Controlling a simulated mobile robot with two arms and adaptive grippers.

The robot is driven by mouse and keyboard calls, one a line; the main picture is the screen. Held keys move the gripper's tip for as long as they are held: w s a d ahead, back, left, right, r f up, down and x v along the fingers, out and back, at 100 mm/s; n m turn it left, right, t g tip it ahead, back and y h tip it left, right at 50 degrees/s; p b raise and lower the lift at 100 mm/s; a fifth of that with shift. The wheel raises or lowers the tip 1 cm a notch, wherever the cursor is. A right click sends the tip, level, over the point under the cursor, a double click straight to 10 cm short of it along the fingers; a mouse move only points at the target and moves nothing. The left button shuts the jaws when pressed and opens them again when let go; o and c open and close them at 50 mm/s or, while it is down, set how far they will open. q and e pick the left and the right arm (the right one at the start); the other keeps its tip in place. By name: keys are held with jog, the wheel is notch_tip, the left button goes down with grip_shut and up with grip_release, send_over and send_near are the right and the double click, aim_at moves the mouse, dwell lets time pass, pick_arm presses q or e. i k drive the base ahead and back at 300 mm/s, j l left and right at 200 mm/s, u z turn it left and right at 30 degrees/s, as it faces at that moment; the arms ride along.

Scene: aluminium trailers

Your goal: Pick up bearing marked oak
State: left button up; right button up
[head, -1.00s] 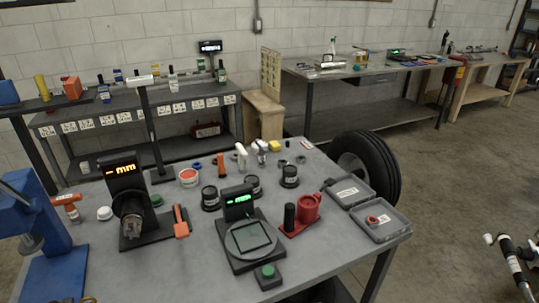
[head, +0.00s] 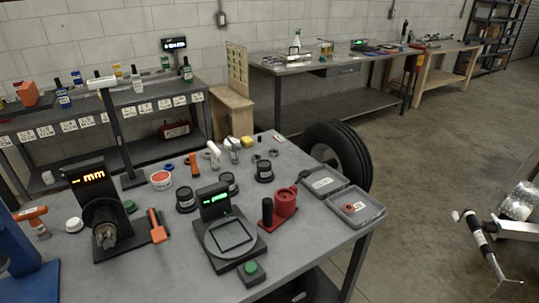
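No mark reading oak can be made out, so I cannot tell which thing is that bearing. Small dark rings (head: 273,153) lie at the far right part of the grey workbench (head: 165,274). A blue ring (head: 169,167) lies further left. A small red ring (head: 349,208) sits in an open grey case (head: 362,215) at the bench's right end. Neither of my grippers is in view.
A scale with a green display (head: 215,201), a black device reading mm (head: 88,177) and a red holder (head: 285,203) stand on the bench. A tire (head: 340,155) stands behind it. Floor between is clear.

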aim_at(273, 153)
jog(key=i+l+u, duration=0.1)
jog(key=l, duration=0.2)
jog(key=i+l+u, duration=0.1)
jog(key=l, duration=0.25)
jog(key=i+l+u, duration=0.1)
jog(key=i+l, duration=0.15)
jog(key=i+l+u, duration=0.1)
jog(key=l, duration=0.3)
